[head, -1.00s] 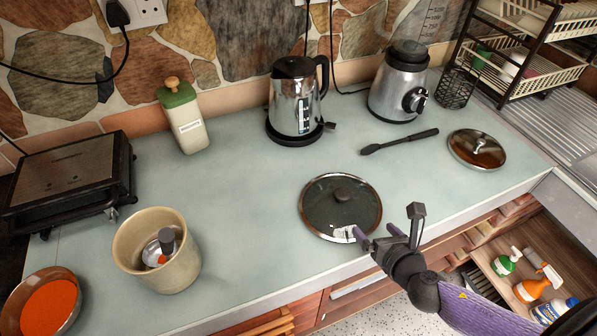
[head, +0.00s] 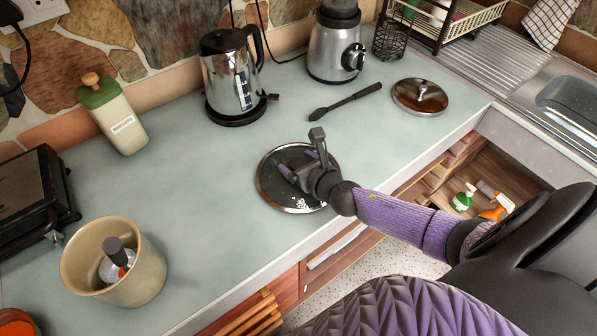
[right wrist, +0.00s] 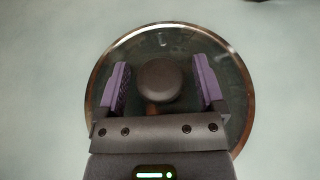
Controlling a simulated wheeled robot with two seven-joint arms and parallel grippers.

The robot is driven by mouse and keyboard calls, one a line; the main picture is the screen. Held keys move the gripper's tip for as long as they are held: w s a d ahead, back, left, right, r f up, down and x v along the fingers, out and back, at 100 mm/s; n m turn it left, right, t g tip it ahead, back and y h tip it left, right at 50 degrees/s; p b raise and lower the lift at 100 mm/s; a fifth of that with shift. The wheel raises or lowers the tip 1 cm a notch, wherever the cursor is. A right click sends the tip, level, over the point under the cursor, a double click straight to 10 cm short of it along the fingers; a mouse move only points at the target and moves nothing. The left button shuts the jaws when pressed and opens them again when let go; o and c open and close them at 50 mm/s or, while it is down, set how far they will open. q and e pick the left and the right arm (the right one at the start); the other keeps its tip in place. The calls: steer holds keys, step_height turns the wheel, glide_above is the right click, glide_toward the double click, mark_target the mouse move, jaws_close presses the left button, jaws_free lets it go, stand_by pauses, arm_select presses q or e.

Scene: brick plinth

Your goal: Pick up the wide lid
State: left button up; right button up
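The wide lid (head: 267,184) is dark glass with a metal rim and lies flat on the counter near its front edge. In the right wrist view the lid (right wrist: 160,47) fills the middle, with its black round knob (right wrist: 160,82) facing up. My right gripper (head: 297,170) is over the lid and hides the knob in the head view. In the right wrist view the right gripper (right wrist: 159,68) is open, one purple finger on each side of the knob with gaps between. My left gripper is not in view.
A smaller steel lid (head: 420,97) and a black spatula (head: 345,102) lie behind to the right. A kettle (head: 231,80) and blender (head: 335,50) stand at the back. A beige pot (head: 140,265) stands front left. An open drawer (head: 495,170) is at right.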

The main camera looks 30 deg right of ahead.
jaws_close()
